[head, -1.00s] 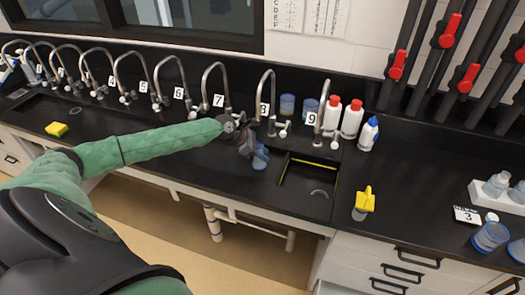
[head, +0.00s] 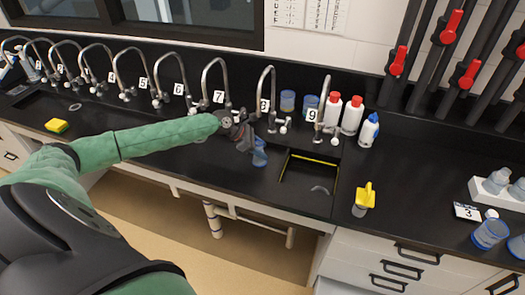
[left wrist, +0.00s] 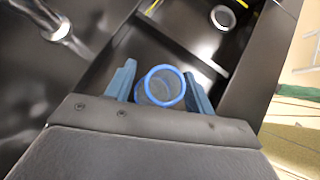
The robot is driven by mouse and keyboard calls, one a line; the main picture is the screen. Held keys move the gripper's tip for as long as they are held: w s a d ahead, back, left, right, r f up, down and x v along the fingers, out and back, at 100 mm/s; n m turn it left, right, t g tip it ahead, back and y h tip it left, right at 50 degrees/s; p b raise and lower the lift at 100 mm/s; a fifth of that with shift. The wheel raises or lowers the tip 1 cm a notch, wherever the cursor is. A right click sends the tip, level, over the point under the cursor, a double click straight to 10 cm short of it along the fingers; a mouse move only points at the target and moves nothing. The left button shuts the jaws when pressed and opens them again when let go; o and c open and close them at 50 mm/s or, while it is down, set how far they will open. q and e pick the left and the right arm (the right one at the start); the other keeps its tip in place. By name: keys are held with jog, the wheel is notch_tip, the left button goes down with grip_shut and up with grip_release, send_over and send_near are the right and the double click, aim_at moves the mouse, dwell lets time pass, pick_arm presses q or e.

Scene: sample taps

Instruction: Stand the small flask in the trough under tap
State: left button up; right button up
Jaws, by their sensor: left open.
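The small flask (left wrist: 164,89), clear with a blue rim, is between the two blue fingers of my left gripper (head: 257,148) in the left wrist view. The fingers stand apart on either side of it, with the jaws open. In the head view the blue fingers and the flask overlap in front of tap 8 (head: 266,92), left of the sink opening. The black trough (left wrist: 195,52) lies around and beyond the flask in the left wrist view. Whether the flask's base rests on its floor is hidden. My right gripper is out of view.
A yellow-edged sink opening (head: 309,178) is right of the gripper. Tap 9 (head: 323,100) and white bottles (head: 352,117) stand behind it. A yellow-topped item (head: 363,199) stands to the right. A sponge (head: 56,125) lies far left. Several taps line the back.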

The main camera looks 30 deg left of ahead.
pick_arm(q)
jog(key=shift+b+v, duration=0.45)
jog(key=shift+v, duration=0.75)
jog(key=b+v, duration=0.2)
jog(key=v, duration=0.6)
jog(key=shift+s+a+r+b, duration=0.15)
jog(key=shift+r+b, duration=0.1)
jog(key=shift+b, duration=0.05)
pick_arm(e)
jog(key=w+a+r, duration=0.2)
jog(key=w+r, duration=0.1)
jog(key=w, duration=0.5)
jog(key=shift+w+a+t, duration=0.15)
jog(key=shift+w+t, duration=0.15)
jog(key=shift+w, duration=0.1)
